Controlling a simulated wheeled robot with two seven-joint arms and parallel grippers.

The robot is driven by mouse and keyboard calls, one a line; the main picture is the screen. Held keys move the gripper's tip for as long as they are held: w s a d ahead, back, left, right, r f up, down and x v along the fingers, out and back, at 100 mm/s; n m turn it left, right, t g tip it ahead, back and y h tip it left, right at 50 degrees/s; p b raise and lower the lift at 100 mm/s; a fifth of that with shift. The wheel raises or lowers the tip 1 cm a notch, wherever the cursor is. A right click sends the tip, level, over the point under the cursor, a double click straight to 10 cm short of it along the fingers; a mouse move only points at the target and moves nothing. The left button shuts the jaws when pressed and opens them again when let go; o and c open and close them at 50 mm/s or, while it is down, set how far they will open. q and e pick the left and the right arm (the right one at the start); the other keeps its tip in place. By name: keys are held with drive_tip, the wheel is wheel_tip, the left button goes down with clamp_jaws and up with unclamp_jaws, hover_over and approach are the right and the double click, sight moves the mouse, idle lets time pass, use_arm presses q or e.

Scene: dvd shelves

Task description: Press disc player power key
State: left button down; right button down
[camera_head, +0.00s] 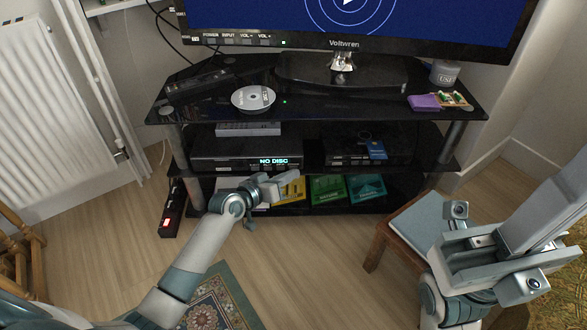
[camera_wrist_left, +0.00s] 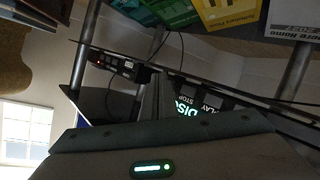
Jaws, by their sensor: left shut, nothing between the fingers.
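The black disc player (camera_head: 246,150) sits on the middle shelf at the left, its display reading "NO DISC". Its lit display (camera_wrist_left: 184,110) and PLAY and STOP key labels show upside-down or tilted in the left wrist view, partly hidden by my fingers. I cannot make out the power key. My left gripper (camera_head: 297,177) is shut and empty, in front of and a little below the player's right end in the head view. Its fingers (camera_wrist_left: 157,97) also show in the wrist view. My right gripper (camera_head: 510,245) is at the lower right, far from the player; its jaw state is unclear.
Another black device (camera_head: 350,152) is right of the player. Coloured cases (camera_head: 328,189) stand on the lowest shelf. A stool (camera_head: 415,222) is at the right; a power strip (camera_head: 171,210) is at the left.

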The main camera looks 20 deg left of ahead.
use_arm(q)
drive_tip(key=shift+w+a, duration=0.1)
drive_tip(key=shift+w, duration=0.1)
drive_tip(key=shift+s, duration=0.15)
idle(0.4)
drive_tip(key=shift+s+d+p, duration=0.25)
drive_tip(key=shift+s+p, duration=0.35)
drive_tip(key=shift+p, duration=0.05)
drive_tip(key=s+p, duration=0.1)
drive_tip(key=s+d+p, duration=0.1)
drive_tip(key=s, duration=0.1)
drive_tip(key=s+p, duration=0.1)
drive_tip(key=shift+s+d, duration=0.35)
drive_tip(key=shift+s, duration=0.05)
idle(2.0)
